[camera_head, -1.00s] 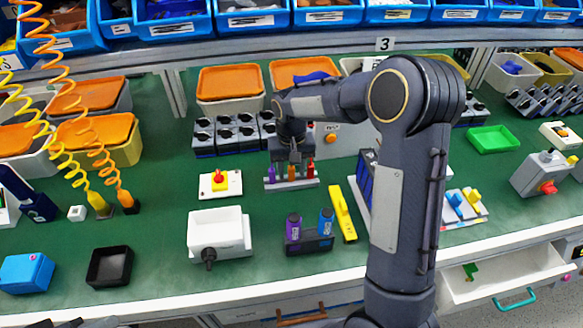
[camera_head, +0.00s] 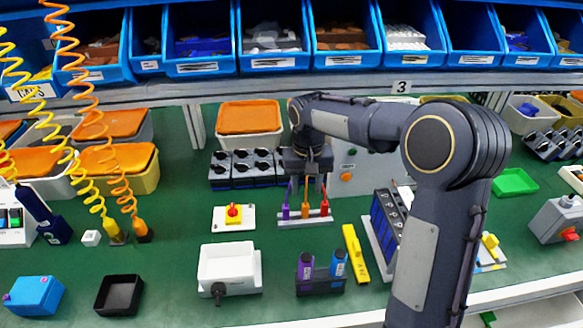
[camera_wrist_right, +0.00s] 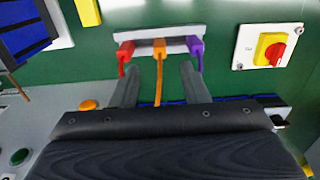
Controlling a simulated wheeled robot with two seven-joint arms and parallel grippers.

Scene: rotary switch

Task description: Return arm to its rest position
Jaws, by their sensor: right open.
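My right arm reaches over the bench from the lower right in the head view. Its right gripper (camera_head: 306,184) points down above a small grey rack (camera_head: 305,219) with purple, orange and red plugs. In the wrist view the fingers of the right gripper (camera_wrist_right: 160,80) are apart, with the orange plug's cable (camera_wrist_right: 159,80) visible in the gap between them. The red plug (camera_wrist_right: 124,58) and purple plug (camera_wrist_right: 197,53) are beyond the fingertips. The rotary switch (camera_head: 234,214), red on yellow on a white plate, is left of the rack. My left gripper is out of view.
A white box (camera_head: 230,268), a holder with purple and blue bottles (camera_head: 320,284) and a yellow level (camera_head: 355,252) lie in front of the rack. Black switch blocks (camera_head: 242,170) and an orange-lidded bin (camera_head: 249,130) stand behind. Green bench (camera_head: 180,230) shows bare at left.

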